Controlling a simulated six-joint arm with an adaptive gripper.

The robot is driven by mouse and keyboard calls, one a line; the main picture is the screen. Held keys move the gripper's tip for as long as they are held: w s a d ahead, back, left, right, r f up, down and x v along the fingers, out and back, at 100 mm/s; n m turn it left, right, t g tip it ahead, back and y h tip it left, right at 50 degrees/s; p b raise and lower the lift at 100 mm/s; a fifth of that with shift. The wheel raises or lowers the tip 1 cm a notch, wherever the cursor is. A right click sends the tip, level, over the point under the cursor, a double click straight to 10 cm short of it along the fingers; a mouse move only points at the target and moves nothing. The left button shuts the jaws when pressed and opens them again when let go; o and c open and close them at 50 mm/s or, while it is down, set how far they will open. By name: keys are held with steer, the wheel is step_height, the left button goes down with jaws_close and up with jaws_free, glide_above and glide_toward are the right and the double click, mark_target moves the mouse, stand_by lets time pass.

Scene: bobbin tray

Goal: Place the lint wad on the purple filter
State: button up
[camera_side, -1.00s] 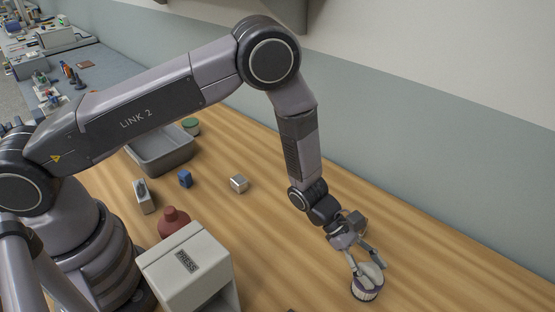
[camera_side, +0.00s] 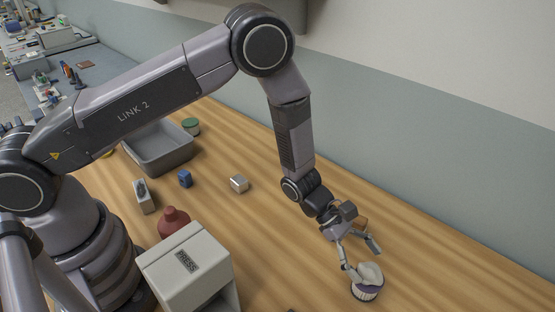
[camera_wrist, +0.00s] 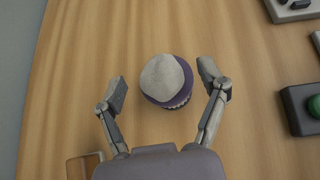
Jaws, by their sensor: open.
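The lint wad (camera_side: 369,273) is a pale grey rounded lump resting on top of the purple filter (camera_side: 366,292), a short round piece with a pleated white side. In the wrist view the wad (camera_wrist: 161,77) sits off-centre on the filter (camera_wrist: 183,92), leaving a purple crescent of its top bare at the right. My gripper (camera_side: 361,260) is open, just above and behind the wad. In the wrist view its fingers (camera_wrist: 162,88) stand apart on either side, with gaps to the wad and filter. Nothing is held.
Bare wood surrounds the filter.

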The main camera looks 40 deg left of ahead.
steer(key=w+v, duration=0.1)
steer(key=v, duration=0.8)
steer(key=s+a+r+m+y, duration=0.1)
steer(key=s+a+r+m, duration=0.2)
steer(key=r, duration=0.4)
steer(key=s+a+r+m+g, duration=0.1)
steer(key=s+a+r+m, duration=0.1)
steer(key=s+r+m, duration=0.3)
steer(key=a+r+m+y, duration=0.1)
steer(key=a+r+m, duration=0.15)
steer(key=r, duration=0.55)
steer(key=s+a+r+m+t+y, duration=0.3)
steer(key=s+a+r+m+y, duration=0.1)
steer(key=s+a, duration=0.3)
steer(key=s+a+r+m+t+y, duration=0.2)
steer(key=s+a+r+m+y, duration=0.2)
steer(key=s+a, duration=0.4)
steer(key=a+r+y, duration=0.1)
steer(key=a, duration=0.3)
steer(key=shift+r+t, duration=0.25)
steer(key=shift+t, duration=0.15)
